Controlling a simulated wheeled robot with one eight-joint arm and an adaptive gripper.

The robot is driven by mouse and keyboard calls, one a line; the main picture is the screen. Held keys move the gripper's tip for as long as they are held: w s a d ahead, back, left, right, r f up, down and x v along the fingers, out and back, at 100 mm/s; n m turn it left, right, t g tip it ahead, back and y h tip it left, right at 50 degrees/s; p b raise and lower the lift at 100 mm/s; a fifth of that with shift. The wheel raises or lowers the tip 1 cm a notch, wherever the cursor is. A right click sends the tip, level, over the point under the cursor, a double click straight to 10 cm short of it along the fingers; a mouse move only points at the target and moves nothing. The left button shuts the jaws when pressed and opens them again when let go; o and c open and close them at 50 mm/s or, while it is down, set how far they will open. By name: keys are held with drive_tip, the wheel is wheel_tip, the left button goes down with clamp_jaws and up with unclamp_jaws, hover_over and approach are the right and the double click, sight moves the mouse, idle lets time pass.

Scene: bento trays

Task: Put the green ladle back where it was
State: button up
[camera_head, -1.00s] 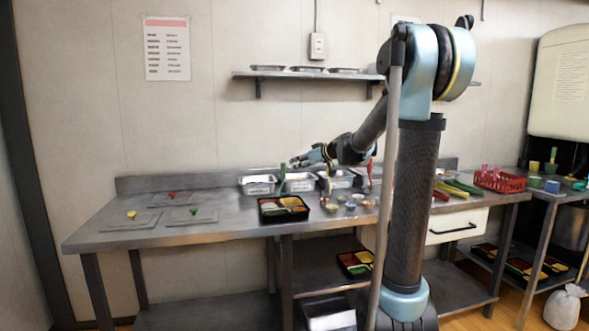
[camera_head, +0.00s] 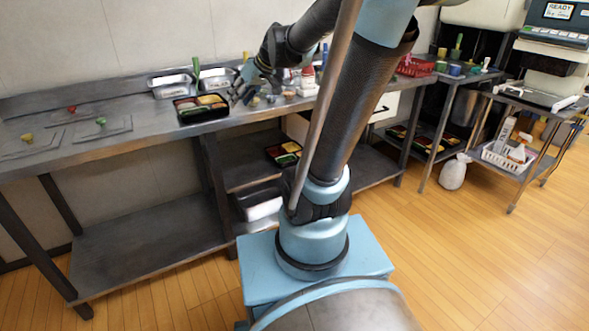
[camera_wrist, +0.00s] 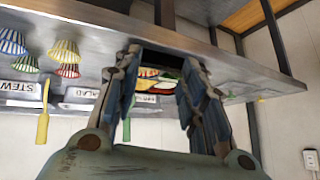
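A green ladle (camera_head: 196,67) stands upright with its handle up, at the left metal pan (camera_head: 172,91) at the back of the counter. Its bowl is hidden. A green handle (camera_wrist: 127,128) also shows in the tilted wrist view, partly behind a finger. My gripper (camera_head: 238,93) is low over the counter, to the right of and in front of the ladle, apart from it. In the wrist view my gripper (camera_wrist: 158,72) has its fingers spread, with nothing held between them.
A black bento tray (camera_head: 203,116) with colored food sits left of my gripper. Small colored cups (camera_wrist: 65,55) stand near it. A second metal pan (camera_head: 216,82) is behind it. Flat plates with colored knobs (camera_head: 101,121) lie at left. A red basket (camera_head: 415,66) stands at right.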

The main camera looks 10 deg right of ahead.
drive_tip(key=s+d+f+m+g+h, duration=0.1)
drive_tip(key=s+d+f+m+h, duration=0.1)
drive_tip(key=s+d+f, duration=0.2)
drive_tip(key=s+d+f+m+g+h, duration=0.1)
drive_tip(key=s+d+f, duration=0.3)
drive_tip(key=s, duration=0.7)
drive_tip(key=s+d+f+m+g+h, duration=0.1)
drive_tip(key=s+d+f+m+h, duration=0.2)
drive_tip(key=s+d+f, duration=0.2)
drive_tip(key=s+f, duration=0.2)
drive_tip(key=s, duration=0.1)
drive_tip(key=shift+s+f+g, duration=0.15)
drive_tip(key=shift+f+g, duration=0.15)
drive_tip(key=shift+f, duration=0.05)
drive_tip(key=shift+w+f, duration=0.2)
drive_tip(key=shift+w, duration=0.3)
